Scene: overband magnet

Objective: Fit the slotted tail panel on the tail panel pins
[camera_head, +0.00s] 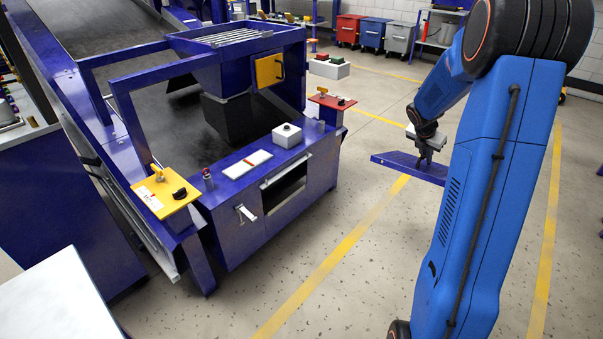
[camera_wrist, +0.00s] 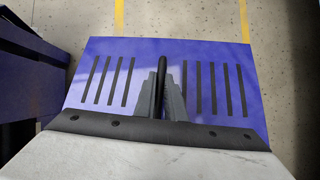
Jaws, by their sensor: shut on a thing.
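The slotted tail panel (camera_wrist: 207,58) is a flat blue-purple plate with a group of dark slots on each side. My gripper (camera_wrist: 162,75) is shut on a dark upright part at the panel's middle, between the two slot groups. In the head view the panel (camera_head: 388,164) hangs level in the air over open floor, below my gripper (camera_head: 424,160), right of the blue machine (camera_head: 262,205). The tail panel pins cannot be made out in either view.
A white surface (camera_head: 62,300) is at lower left. Floor between machine and arm is clear.

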